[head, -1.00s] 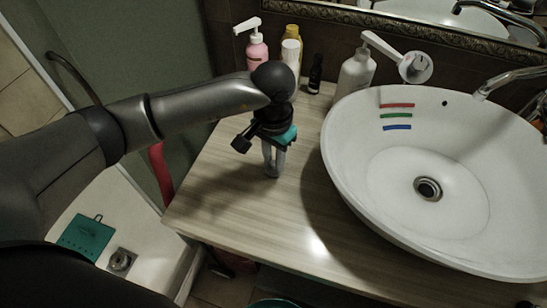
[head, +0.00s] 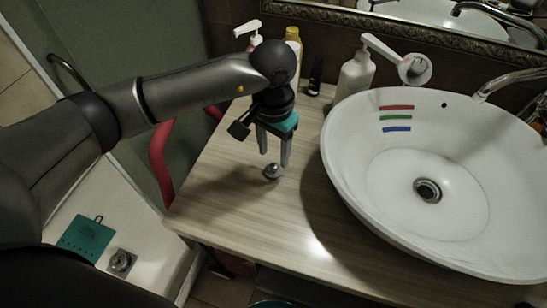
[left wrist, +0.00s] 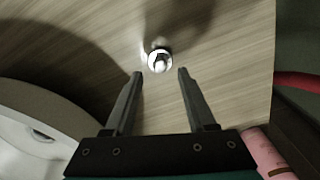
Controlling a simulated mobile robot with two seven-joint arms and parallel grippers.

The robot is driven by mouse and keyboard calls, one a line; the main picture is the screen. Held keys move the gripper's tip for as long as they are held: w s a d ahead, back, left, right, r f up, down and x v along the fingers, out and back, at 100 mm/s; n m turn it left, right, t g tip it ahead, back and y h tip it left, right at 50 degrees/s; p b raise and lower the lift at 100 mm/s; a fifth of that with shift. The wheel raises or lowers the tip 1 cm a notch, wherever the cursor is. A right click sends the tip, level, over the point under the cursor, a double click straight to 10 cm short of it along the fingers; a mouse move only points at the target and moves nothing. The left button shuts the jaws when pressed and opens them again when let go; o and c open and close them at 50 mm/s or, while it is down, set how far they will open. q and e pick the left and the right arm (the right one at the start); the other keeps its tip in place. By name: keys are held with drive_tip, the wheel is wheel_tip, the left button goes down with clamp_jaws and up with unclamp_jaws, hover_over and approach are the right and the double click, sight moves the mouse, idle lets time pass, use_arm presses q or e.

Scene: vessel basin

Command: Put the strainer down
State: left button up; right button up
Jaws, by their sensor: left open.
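The strainer (head: 272,171) is a small shiny metal piece standing on the wooden counter (head: 225,205), left of the basin. It also shows in the left wrist view (left wrist: 160,61), just beyond the fingertips. My left gripper (head: 275,162) is open above it, pointing down, with its fingers apart and nothing between them. The left wrist view shows the two fingertips (left wrist: 160,72) on either side, clear of the strainer. My right gripper is not in view.
The white basin (head: 345,160) with its drain (head: 427,190) fills the right. A white pump bottle (head: 355,75), a dark small bottle (head: 315,76) and other bottles stand at the back. A teal dustpan-like piece (head: 86,238) lies at lower left. The front counter is clear.

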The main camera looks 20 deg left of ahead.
sight(274, 166)
use_arm(q)
wheel_tip(274, 166, up, 8)
idle(0.5)
